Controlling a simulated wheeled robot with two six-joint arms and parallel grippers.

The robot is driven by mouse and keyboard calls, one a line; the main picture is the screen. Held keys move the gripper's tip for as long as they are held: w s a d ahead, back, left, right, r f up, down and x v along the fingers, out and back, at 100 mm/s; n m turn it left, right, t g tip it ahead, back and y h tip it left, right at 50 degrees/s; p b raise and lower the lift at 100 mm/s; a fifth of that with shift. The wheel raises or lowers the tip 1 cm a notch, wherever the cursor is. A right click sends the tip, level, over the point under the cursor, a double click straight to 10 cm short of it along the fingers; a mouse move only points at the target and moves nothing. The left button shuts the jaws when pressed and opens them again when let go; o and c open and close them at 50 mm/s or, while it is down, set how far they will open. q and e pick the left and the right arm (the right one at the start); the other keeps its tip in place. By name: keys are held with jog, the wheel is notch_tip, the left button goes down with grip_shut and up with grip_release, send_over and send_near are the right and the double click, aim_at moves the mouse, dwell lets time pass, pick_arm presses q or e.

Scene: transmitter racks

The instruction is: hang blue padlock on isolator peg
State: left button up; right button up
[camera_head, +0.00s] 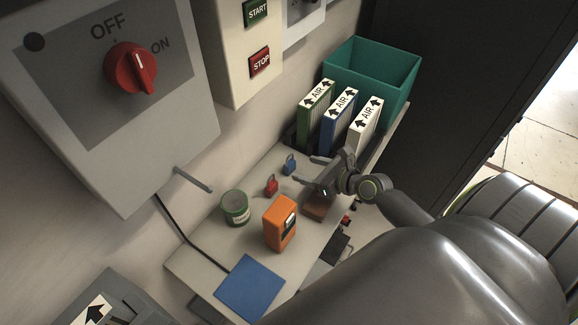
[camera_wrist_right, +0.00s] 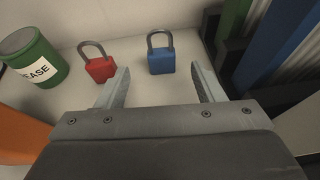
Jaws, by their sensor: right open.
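The blue padlock (camera_head: 290,165) stands on the pale shelf near the wall; its grey shackle points up. In the right wrist view the blue padlock (camera_wrist_right: 161,59) is ahead of the space between the fingers. My right gripper (camera_head: 309,170) is open and empty, close in front of the padlock; it also shows in the right wrist view (camera_wrist_right: 160,88). A red padlock (camera_head: 271,186) stands to the left of the blue one. The isolator peg (camera_head: 194,181) is a grey rod sticking out below the isolator box (camera_head: 112,104) and is bare. My left gripper is not in view.
A green grease tin (camera_head: 235,207), an orange meter (camera_head: 281,222) and a blue mat (camera_head: 249,288) are on the shelf (camera_head: 188,262). Air filters (camera_head: 338,122) and a teal bin (camera_head: 384,77) stand at the back right. A brown block (camera_head: 318,209) lies under my right gripper.

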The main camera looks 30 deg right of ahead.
aim_at(289, 162)
jog(key=x, duration=0.3)
jog(key=shift+b+x, duration=0.3)
jog(key=shift+x, duration=2.4)
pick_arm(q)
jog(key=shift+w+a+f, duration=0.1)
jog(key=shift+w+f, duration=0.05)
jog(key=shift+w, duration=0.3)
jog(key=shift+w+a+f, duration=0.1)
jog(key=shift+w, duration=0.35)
pick_arm(e)
jog(key=shift+r, duration=0.15)
jog(key=shift+c, duration=0.4)
jog(key=c, duration=1)
jog(key=shift+c, duration=0.2)
jog(key=shift+r, duration=0.1)
pick_arm(q)
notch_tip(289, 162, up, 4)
jog(key=p, duration=0.3)
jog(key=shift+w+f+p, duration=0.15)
jog(key=shift+p, duration=0.2)
pick_arm(e)
notch_tip(289, 162, up, 10)
jog(key=shift+f, duration=0.1)
